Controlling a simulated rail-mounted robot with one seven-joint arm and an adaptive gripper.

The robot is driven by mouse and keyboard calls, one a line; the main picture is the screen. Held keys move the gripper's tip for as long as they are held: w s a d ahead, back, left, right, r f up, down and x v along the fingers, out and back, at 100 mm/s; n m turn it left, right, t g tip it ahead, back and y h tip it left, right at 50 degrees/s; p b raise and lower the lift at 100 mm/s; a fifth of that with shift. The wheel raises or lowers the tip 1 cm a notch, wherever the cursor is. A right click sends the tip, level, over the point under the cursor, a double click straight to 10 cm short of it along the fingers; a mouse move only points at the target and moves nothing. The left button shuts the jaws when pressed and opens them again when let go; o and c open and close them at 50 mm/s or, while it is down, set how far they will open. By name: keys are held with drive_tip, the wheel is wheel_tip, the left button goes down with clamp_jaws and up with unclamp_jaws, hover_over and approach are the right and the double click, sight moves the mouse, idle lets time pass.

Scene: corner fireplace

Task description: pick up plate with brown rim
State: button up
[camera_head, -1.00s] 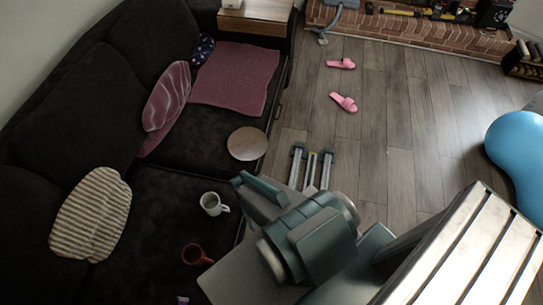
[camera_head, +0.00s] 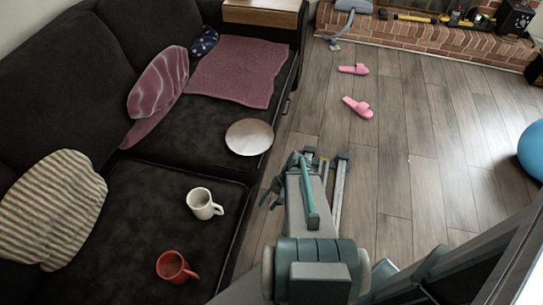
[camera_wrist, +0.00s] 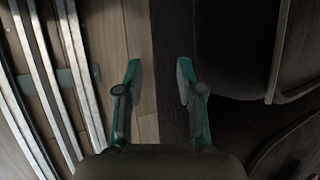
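The plate (camera_head: 249,137) is a pale round disc lying flat on the dark sofa seat, near its front edge, in the head view. Its rim colour is hard to make out at this size. My gripper (camera_head: 273,192) is in front of the sofa, below and slightly right of the plate in the picture, and apart from it. In the wrist view my gripper (camera_wrist: 159,78) has its two fingers spread with nothing between them. It points down at the floor beside the sofa's edge. The plate does not show in the wrist view.
A white mug (camera_head: 203,204) and a red mug (camera_head: 174,267) stand on the near sofa cushion (camera_head: 130,215). A pink blanket (camera_head: 235,72) lies behind the plate, and a striped pillow (camera_head: 52,208) is at left. Pink slippers (camera_head: 357,107) lie on the open floor.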

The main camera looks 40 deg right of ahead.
drive_tip(key=w+d+f+m+t+b, duration=0.2)
drive_tip(key=w+d+f+t+b, duration=0.2)
drive_tip(key=d+b, duration=0.3)
drive_tip(key=w+d+r+m+t+y+b, duration=0.1)
drive_tip(key=w+d+r+t+b, duration=0.2)
drive_tip(key=d+r+t+b, duration=0.65)
drive_tip(key=d+r+t+y, duration=0.1)
drive_tip(key=d+r, duration=0.2)
drive_tip(key=r, duration=0.1)
drive_tip(key=x, duration=1)
drive_tip(key=shift+w+n+b, duration=0.2)
drive_tip(key=shift+n+b, duration=0.2)
drive_tip(key=shift+b, duration=0.05)
drive_tip(key=shift+d+f, duration=0.15)
drive_tip(key=shift+c, duration=0.2)
clamp_jaws()
